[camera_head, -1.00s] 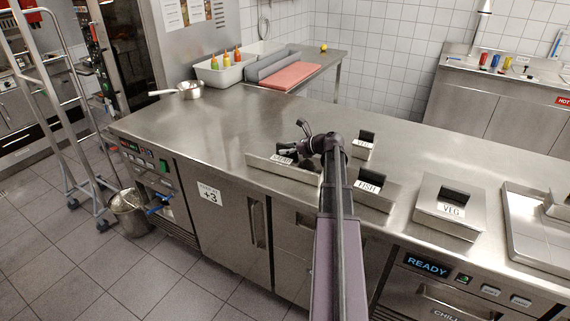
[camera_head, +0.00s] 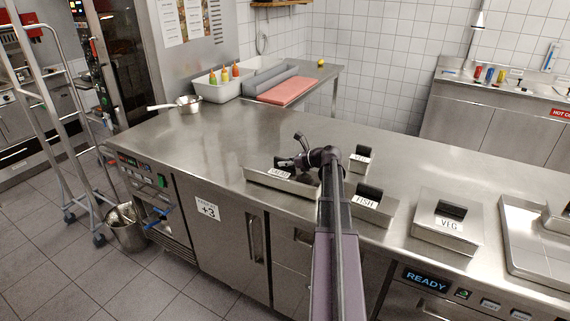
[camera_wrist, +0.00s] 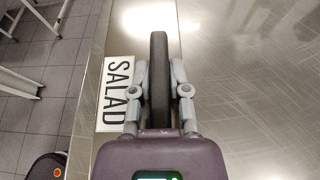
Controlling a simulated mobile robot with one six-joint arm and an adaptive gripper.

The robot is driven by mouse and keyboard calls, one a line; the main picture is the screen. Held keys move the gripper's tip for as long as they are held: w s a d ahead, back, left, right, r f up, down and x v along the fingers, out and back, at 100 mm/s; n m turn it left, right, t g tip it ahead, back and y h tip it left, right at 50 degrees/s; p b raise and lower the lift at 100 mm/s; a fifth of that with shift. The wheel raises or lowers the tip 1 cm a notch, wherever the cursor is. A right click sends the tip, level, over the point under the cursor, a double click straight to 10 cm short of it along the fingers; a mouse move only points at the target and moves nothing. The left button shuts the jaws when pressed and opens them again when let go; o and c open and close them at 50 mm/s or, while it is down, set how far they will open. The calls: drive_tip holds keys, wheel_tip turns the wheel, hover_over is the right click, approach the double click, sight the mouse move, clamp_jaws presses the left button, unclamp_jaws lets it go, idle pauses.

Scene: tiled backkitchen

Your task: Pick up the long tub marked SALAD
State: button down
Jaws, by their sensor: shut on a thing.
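The long tub marked SALAD (camera_head: 258,176) is a low steel tub near the front edge of the counter. Its white SALAD label (camera_wrist: 117,92) reads clearly in the wrist view, left of a black upright handle (camera_wrist: 159,75). My gripper (camera_wrist: 160,85) has its two grey fingers on either side of this handle and is shut on it. In the head view my gripper (camera_head: 292,162) is at the tub, and my arm hides the tub's right end. I cannot tell whether the tub is off the counter.
Tubs marked FISH (camera_head: 369,204) and VEG (camera_head: 449,222) and a small labelled tub (camera_head: 361,158) stand to the right. A steel tray (camera_head: 525,235) is at far right. A pan (camera_head: 188,104) and a bottle bin (camera_head: 220,84) stand far left. The counter's middle behind the tub is clear.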

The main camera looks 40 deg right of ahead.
drive_tip(key=shift+r+p, duration=4.45)
drive_tip(key=shift+r, duration=0.2)
